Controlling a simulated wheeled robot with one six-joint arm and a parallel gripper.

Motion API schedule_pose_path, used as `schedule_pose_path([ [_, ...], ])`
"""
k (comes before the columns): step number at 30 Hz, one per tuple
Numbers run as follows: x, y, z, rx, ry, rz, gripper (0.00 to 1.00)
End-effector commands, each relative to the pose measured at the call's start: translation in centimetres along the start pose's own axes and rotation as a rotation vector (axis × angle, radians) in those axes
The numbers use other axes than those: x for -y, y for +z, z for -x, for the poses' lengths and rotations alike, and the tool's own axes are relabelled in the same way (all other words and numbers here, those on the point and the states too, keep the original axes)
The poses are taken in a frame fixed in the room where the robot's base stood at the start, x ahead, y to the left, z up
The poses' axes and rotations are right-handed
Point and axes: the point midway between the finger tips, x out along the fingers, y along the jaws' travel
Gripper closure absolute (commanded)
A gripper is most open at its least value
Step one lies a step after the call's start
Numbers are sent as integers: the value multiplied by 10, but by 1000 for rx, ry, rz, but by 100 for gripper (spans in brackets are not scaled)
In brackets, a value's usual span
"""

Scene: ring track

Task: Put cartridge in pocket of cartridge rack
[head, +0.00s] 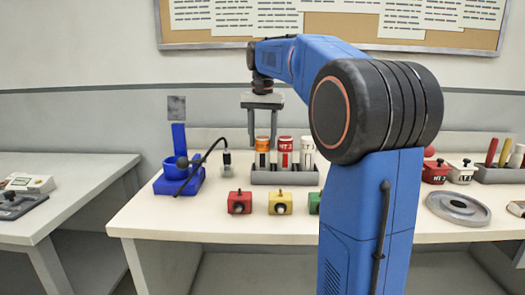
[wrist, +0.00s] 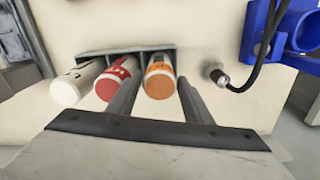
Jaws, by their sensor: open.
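The grey cartridge rack (head: 285,177) stands towards the back of the white table. Three cartridges stand upright in it: an orange-topped one (head: 262,146) at the left, a red one (head: 286,158) in the middle and a white one (head: 307,150) at the right. The wrist view shows the orange cartridge (wrist: 159,82), the red one (wrist: 112,83) and the white one (wrist: 68,88). My gripper (head: 262,140) points down over the orange cartridge. Its jaws are open, one finger on each side of that cartridge. Whether either finger touches it, I cannot tell.
A blue holder (head: 180,180) with a black cable and a small metal plug (head: 226,160) is left of the rack. Red (head: 240,202), yellow (head: 280,202) and green (head: 314,203) blocks sit in front. Red and white pots and a grey disc (head: 458,208) are at right.

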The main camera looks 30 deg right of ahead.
Motion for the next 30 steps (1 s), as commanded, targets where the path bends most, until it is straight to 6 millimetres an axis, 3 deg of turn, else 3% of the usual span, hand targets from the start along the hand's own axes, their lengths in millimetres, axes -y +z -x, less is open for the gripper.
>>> schedule_pose_path([
  [6, 0, 0, 41, -2, -1, 0, 54],
  [12, 0, 0, 63, -1, -1, 0, 54],
  [30, 0, 0, 69, 0, 0, 0, 54],
])
